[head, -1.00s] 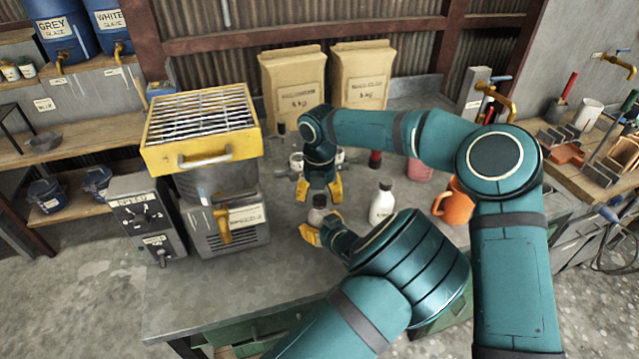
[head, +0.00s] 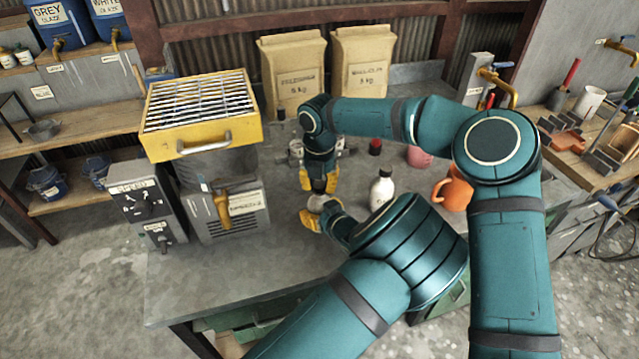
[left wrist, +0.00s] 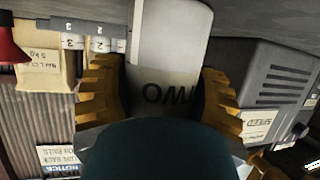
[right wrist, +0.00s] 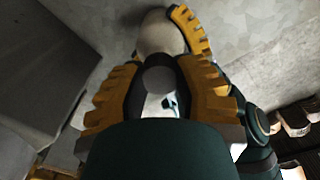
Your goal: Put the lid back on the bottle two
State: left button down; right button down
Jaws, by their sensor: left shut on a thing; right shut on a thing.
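Bottle two (left wrist: 172,50), pale with dark letters reading TWO upside down, is between the yellow fingers of my left gripper (left wrist: 160,105) in the left wrist view. In the head view the left gripper (head: 322,214) is shut on this bottle at the bench. My right gripper (head: 319,183) points down directly above the bottle. In the right wrist view a round grey lid (right wrist: 159,80) is between the right gripper's fingers (right wrist: 163,85), shut on it. A pale rounded surface (right wrist: 160,35) shows beyond. I cannot tell whether lid and bottle touch.
Another white bottle (head: 382,190) stands to the right, with an orange mug (head: 454,191) and a pink cup (head: 419,156) farther right. A machine with a yellow grille top (head: 200,105) stands left. Two paper sacks (head: 291,75) are behind. Bare bench lies front left (head: 215,270).

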jog(key=shift+m, duration=1.1)
jog(key=c, duration=0.8)
grip_release()
jog(key=shift+r, duration=2.3)
jog(key=shift+o, duration=0.4)
